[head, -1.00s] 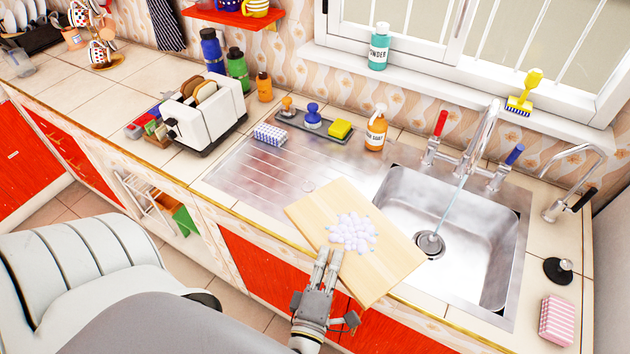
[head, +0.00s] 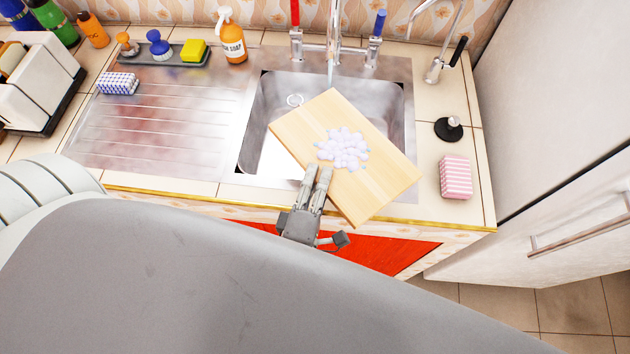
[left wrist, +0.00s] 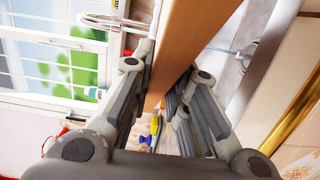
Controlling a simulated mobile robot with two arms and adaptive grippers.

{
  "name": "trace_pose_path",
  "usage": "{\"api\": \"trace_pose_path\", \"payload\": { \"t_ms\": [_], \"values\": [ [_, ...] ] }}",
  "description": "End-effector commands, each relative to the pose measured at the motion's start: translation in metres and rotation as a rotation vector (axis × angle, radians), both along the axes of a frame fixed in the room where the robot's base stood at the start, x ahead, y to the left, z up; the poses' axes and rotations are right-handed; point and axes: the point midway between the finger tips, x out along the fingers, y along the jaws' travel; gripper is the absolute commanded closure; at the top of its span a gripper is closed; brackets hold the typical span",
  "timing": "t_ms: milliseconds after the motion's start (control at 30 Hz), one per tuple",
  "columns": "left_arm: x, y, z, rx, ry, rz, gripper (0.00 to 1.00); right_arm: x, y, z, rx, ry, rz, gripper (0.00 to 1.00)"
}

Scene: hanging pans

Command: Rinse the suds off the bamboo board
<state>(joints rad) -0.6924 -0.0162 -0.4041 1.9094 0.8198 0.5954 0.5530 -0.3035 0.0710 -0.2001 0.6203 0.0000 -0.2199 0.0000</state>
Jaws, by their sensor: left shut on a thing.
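The bamboo board (head: 362,185) is held out over the sink (head: 259,130), with a patch of white suds (head: 343,149) on its upper face. My left gripper (head: 318,180) is shut on the board's near edge. In the left wrist view my left gripper (left wrist: 165,100) has the board (left wrist: 180,45) between its fingers. The tap (head: 333,40) stands behind the sink, and a thin stream of water (head: 331,74) falls from it near the board's far corner. Whether the water touches the board is hard to tell. My right gripper is out of view.
A soap bottle (head: 231,37), a yellow sponge (head: 194,50) and brushes stand behind the drainboard (head: 155,130). A black plug (head: 448,128) and a pink striped sponge (head: 455,176) lie right of the sink. A white fridge-like cabinet (head: 580,140) bounds the right side.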

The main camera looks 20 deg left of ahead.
Motion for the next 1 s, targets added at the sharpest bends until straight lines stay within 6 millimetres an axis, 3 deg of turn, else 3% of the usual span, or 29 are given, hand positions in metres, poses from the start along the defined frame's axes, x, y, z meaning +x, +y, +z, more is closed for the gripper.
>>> {"api": "trace_pose_path", "payload": {
  "t_ms": [1000],
  "values": [
    [0.094, 0.014, -0.016, -0.001, -0.007, 0.002, 1.0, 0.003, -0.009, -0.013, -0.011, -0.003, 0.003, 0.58]
  ]
}}
